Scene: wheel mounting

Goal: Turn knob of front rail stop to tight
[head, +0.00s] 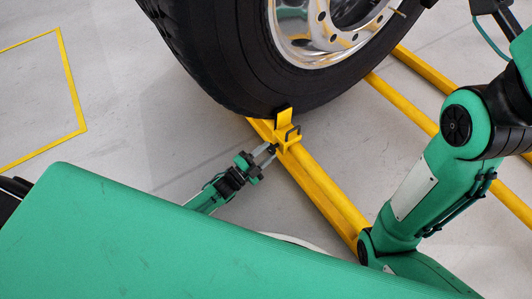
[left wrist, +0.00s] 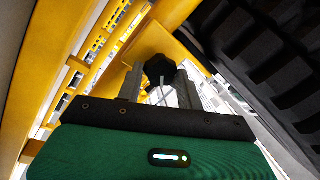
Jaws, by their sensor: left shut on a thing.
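The front rail stop (head: 285,133) is a yellow bracket on the yellow rail, right at the bottom of the big black tire (head: 220,60). My left gripper (head: 270,150) comes in from the lower left and reaches the stop's near side. In the left wrist view the black star-shaped knob (left wrist: 159,68) sits between the two grey fingers of my left gripper (left wrist: 160,88), which are shut on it. The yellow plate of the stop (left wrist: 150,42) is right behind the knob. The knob is hidden by the fingers in the head view. My right gripper is out of view.
Yellow rails (head: 325,190) run diagonally across the grey floor under the wheel. The wheel's silver rim (head: 320,30) is at the top. My right arm fills the right side. The floor left of the rail is clear, with a yellow marked line (head: 72,90).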

